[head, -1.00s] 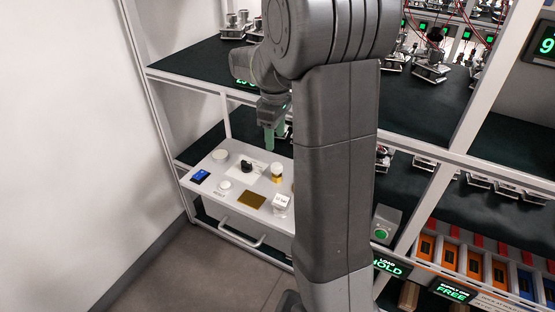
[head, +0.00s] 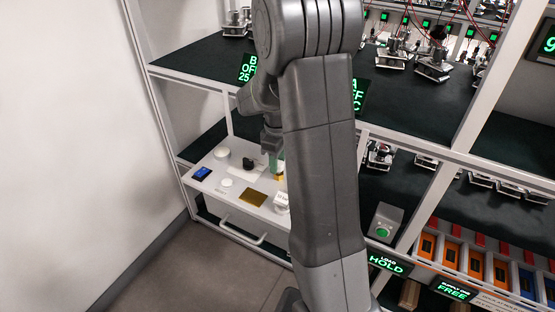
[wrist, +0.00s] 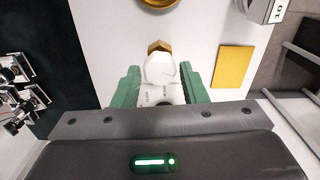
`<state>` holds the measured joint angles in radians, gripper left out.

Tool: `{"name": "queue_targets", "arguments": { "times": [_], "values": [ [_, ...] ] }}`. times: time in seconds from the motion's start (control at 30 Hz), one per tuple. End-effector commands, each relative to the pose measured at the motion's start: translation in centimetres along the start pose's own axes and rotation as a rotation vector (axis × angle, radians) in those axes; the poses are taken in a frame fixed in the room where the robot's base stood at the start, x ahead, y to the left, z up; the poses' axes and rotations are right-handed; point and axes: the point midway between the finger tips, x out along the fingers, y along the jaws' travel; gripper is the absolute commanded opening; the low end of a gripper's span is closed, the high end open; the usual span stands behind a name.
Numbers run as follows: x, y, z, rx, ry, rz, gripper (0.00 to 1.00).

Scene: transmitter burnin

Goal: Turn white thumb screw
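The white thumb screw (wrist: 160,68) stands on a brass hex base (wrist: 160,46) on the white tray-like panel. In the wrist view it lies between the two green fingers of my gripper (wrist: 161,88). The fingers stand apart on either side of it, with narrow gaps that make contact hard to judge. In the head view my gripper (head: 273,160) is low over the panel (head: 218,178), and its fingers hide most of the thumb screw. Only some brass (head: 280,177) shows beside the fingers.
A gold plate (head: 253,198), a white block (head: 282,201), a black knob (head: 248,163), a white round cap (head: 221,153) and a blue display (head: 202,173) are on the panel. A dark shelf (head: 200,62) lies above it.

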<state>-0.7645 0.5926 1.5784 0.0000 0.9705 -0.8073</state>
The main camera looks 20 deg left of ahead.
Motion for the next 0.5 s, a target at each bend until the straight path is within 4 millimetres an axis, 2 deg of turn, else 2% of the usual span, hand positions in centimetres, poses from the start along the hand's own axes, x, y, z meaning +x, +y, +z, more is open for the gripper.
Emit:
{"name": "queue_targets", "arguments": {
  "times": [0.03,0.13,0.17,0.5],
  "values": [
    [-0.02,0.0,0.0,0.0,0.0,0.0,0.28],
    [-0.02,0.0,0.0,0.0,0.0,0.0,0.09],
    [-0.03,0.0,0.0,0.0,0.0,0.0,0.07],
    [-0.05,0.03,0.0,0.049,0.0,0.0,0.07]
  ]
}}
